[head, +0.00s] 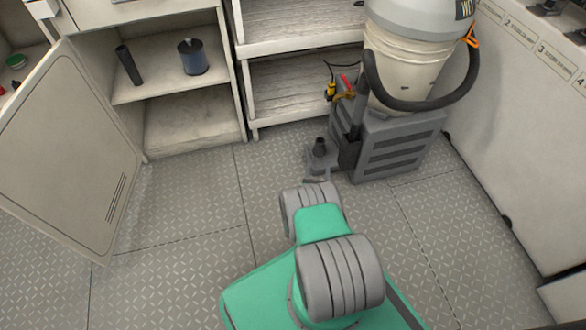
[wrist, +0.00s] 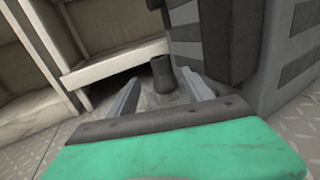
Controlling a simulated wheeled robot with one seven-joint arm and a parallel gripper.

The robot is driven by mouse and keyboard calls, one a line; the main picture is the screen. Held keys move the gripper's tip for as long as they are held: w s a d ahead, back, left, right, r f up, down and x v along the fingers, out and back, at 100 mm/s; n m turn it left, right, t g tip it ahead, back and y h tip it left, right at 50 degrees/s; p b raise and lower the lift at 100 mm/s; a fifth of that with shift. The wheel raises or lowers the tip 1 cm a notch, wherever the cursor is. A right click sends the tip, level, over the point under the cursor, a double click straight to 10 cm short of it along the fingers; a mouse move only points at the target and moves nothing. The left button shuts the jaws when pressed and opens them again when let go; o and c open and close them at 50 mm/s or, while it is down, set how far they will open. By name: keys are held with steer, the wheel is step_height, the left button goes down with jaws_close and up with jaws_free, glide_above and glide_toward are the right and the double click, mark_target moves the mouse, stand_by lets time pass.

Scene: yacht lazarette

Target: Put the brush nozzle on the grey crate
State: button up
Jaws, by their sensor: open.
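The dark brush nozzle (head: 319,147) is on the floor just left of the grey crate (head: 400,150), with its round neck upright. In the wrist view, the nozzle neck (wrist: 162,72) stands between and beyond the two fingertips of my gripper (wrist: 160,80). My gripper is open and empty; I cannot tell whether a finger touches the nozzle. The nozzle's lower part is in shadow and partly hidden. The crate's slatted side also shows at the right of the wrist view (wrist: 268,70). In the head view my arm largely hides the gripper.
A vacuum drum (head: 405,70) stands on the crate, its black hose (head: 425,103) looping right. Yellow and red tools (head: 334,88) sit at the crate's back left. Floor plating (head: 180,210) is clear.

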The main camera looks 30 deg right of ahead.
steer(key=w+d+r+m+g, duration=0.4)
steer(key=w+r+m, duration=0.8)
steer(key=r, duration=0.2)
steer(key=a+r+m+g+y, duration=0.2)
steer(key=a+r+m, duration=0.3)
steer(key=r, duration=0.3)
steer(key=a+r+m+g+y, duration=0.1)
steer(key=a+r+m+y, duration=0.1)
steer(key=a+r+m, duration=0.45)
steer(key=s+a+r+g+y, duration=0.1)
steer(key=s+a+r+y, duration=0.2)
steer(key=s+a+r, duration=0.35)
steer(key=s+a+r+m+g+y, duration=0.2)
steer(key=s+a+r, duration=0.1)
steer(key=s+a, duration=0.6)
steer(key=s+a+r+m+g+y, duration=0.1)
steer(key=s+a+r, duration=0.3)
steer(key=s+a, duration=0.5)
steer(key=s+m+y, duration=0.1)
steer(key=s, duration=0.5)
steer(key=shift+a+g+y, duration=0.4)
steer(key=shift+s+r, duration=0.1)
